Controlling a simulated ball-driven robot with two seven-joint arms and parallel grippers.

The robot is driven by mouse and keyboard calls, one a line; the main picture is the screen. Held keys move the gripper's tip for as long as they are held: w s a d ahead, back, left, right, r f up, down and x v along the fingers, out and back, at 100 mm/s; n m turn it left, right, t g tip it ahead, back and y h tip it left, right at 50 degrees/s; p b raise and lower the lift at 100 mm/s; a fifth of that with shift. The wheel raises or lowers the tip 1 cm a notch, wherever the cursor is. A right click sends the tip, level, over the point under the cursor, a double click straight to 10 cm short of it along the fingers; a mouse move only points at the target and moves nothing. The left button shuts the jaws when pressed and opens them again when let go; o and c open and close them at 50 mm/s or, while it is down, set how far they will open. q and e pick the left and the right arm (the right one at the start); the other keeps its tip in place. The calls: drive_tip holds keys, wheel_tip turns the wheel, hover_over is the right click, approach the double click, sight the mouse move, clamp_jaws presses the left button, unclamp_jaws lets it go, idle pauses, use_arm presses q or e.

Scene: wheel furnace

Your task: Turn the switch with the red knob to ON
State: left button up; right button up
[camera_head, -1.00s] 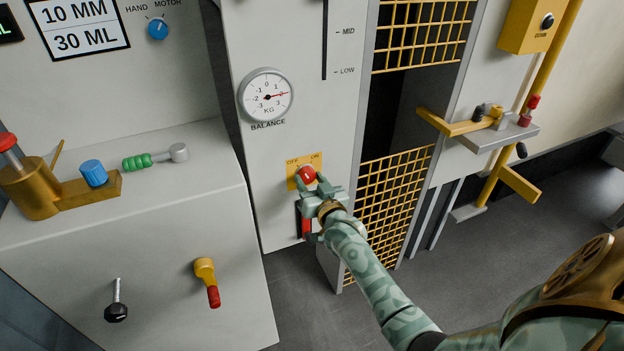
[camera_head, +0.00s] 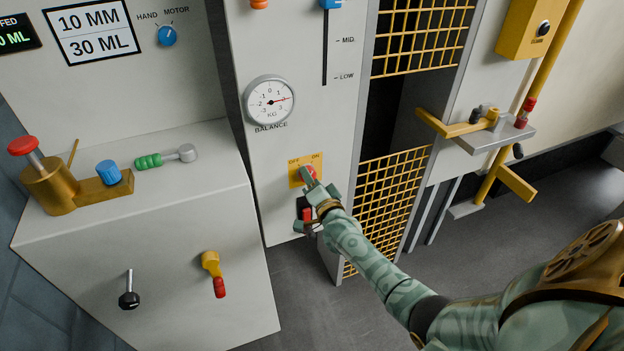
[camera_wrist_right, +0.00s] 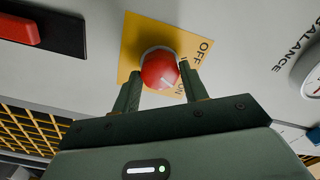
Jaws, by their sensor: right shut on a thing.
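The switch's red knob (camera_wrist_right: 160,70) sits on a yellow plate (camera_head: 295,178) marked OFF and ON, on the light grey panel below the balance dial. My right gripper (camera_head: 309,178) is at the knob, and the red shows only partly behind its fingers in the head view. In the right wrist view my right gripper (camera_wrist_right: 158,85) has one finger on each side of the knob and is shut on it. A pale mark on the knob lies towards the ON side. My left gripper is not in view.
A red rocker switch (camera_head: 306,214) in a black frame is just below the plate, close to my right wrist. A yellow mesh guard (camera_head: 390,205) stands to the right. A grey cabinet (camera_head: 130,240) with levers stands to the left.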

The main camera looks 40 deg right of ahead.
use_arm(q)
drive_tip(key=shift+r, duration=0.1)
use_arm(e)
drive_tip(key=shift+m, duration=0.8)
drive_tip(key=o, duration=1)
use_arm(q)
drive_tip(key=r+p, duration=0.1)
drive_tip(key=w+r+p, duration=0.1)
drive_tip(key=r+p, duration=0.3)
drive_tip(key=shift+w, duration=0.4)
use_arm(e)
drive_tip(key=v, duration=1.6)
drive_tip(key=shift+s+a, duration=0.15)
drive_tip(key=shift+s, duration=0.05)
